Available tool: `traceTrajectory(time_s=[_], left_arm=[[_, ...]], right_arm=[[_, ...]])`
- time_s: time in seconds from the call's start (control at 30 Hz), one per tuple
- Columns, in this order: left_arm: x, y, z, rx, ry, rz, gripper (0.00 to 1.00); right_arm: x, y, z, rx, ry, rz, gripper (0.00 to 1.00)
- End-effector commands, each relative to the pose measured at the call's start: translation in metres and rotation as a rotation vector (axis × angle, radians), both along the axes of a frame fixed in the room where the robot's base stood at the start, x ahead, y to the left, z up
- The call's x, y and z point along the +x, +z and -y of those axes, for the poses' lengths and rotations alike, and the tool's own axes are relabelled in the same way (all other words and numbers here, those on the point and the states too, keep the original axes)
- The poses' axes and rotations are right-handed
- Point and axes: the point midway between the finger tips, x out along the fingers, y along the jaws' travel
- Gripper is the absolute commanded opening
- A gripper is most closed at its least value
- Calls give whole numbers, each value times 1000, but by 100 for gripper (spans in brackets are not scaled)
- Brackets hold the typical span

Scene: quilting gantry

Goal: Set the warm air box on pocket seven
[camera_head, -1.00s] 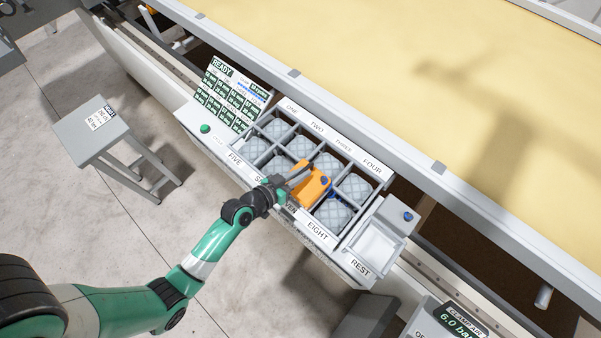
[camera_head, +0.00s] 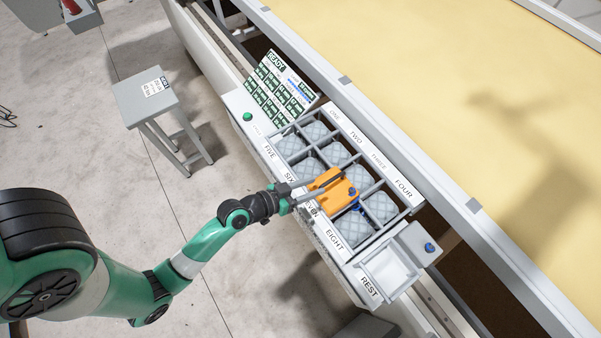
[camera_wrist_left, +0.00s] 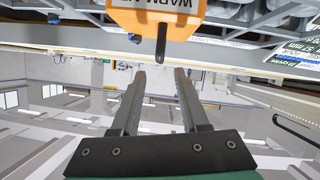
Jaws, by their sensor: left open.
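The orange warm air box (camera_head: 334,187) sits over the place of pocket seven in the grey pocket tray (camera_head: 402,213). The box covers that pocket, and the seven label is partly hidden. My left gripper (camera_head: 318,190) is open at the near side of the box. In the left wrist view the two fingers (camera_wrist_left: 160,75) are spread, with the orange box (camera_wrist_left: 150,22) past their tips and a dark peg on it (camera_wrist_left: 161,45) lined up between them. I cannot tell whether the box is fully seated. My right gripper is not in view.
Padded grey pieces fill the neighbouring pockets, such as pocket eight (camera_head: 352,230). The rest dock (camera_head: 388,270) at the tray's right end is empty. A green "READY" board (camera_head: 280,88) stands at the left end. A grey stool (camera_head: 146,95) stands on the floor.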

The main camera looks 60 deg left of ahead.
Motion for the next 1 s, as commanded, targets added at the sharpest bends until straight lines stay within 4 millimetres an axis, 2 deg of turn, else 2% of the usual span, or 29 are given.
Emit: traceTrajectory(time_s=[0.1, 0.3, 0.67, 0.77, 0.87, 0.97, 1.0], left_arm=[[-24, 8, 0, 0, 5, 0, 45], [-42, 17, 1, -1, 1, 0, 45], [-43, 18, 2, 0, 0, 1, 45], [-33, 27, 0, 15, -7, 22, 45], [1, 67, -4, 71, -33, 106, 45], [53, 147, -2, 160, -71, 265, 45], [72, 189, 3, 196, -84, 342, 45]], right_arm=[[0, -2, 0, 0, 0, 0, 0], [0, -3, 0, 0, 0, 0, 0], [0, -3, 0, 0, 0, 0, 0], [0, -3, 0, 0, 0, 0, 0], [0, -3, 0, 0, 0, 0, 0], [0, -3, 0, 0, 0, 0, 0], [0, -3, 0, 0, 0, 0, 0]])
